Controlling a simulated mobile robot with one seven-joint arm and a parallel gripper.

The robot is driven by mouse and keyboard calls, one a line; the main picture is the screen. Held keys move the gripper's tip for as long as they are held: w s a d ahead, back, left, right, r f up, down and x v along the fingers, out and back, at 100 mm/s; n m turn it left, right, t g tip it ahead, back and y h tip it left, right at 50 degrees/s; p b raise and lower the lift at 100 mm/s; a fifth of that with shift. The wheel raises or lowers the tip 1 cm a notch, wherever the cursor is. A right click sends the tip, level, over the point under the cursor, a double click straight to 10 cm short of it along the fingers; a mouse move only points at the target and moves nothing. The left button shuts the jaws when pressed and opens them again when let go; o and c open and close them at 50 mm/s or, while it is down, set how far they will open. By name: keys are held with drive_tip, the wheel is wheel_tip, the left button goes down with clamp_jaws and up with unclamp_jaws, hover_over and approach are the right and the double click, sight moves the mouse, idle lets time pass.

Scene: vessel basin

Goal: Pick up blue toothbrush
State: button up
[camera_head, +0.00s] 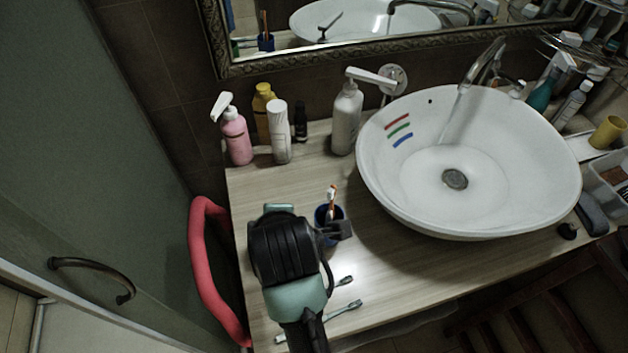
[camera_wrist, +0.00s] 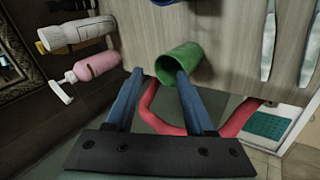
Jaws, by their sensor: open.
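Two pale blue-green toothbrushes lie on the counter. The nearer one (camera_head: 345,308) shows near the front edge, and the other (camera_head: 344,282) is partly hidden by my arm. In the wrist view, two pale bluish toothbrushes (camera_wrist: 268,45) (camera_wrist: 312,52) lie at the upper right, well away from my fingers. I cannot tell which is the blue one. My gripper (camera_wrist: 159,75) is open and empty, above the left part of the counter. A green cup (camera_wrist: 178,62) shows beyond my fingertips, close to the right finger.
A blue cup (camera_head: 322,217) holds an orange-and-white toothbrush (camera_head: 331,197). A white basin (camera_head: 400,190) fills the counter's right. A pink bottle (camera_head: 237,140), other bottles and a white dispenser (camera_head: 346,120) stand at the back. A red curved rail (camera_head: 203,270) runs along the left edge.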

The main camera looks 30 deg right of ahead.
drive_tip(key=s+a+r+n+g+y+p, duration=0.2)
drive_tip(key=s+n+g+p, duration=0.3)
drive_tip(key=s+p, duration=0.8)
drive_tip(key=shift+m+g, duration=0.4)
drive_tip(key=shift+g, duration=0.5)
drive_tip(key=f, duration=0.2)
drive_tip(key=s+f, duration=0.1)
drive_tip(key=f, duration=0.2)
drive_tip(key=s+f, duration=0.1)
drive_tip(key=f, duration=0.1)
drive_tip(key=shift+d+f+b, duration=0.1)
drive_tip(key=shift+f+b, duration=0.05)
drive_tip(key=shift+b, duration=0.2)
drive_tip(key=shift+w+d+f+p, duration=0.1)
drive_tip(key=shift+f+p, duration=0.15)
drive_tip(key=shift+f, duration=1.35)
drive_tip(key=shift+w+d+f+p, duration=0.1)
drive_tip(key=shift+f+p, duration=0.15)
drive_tip(key=shift+f, duration=1.35)
clamp_jaws()
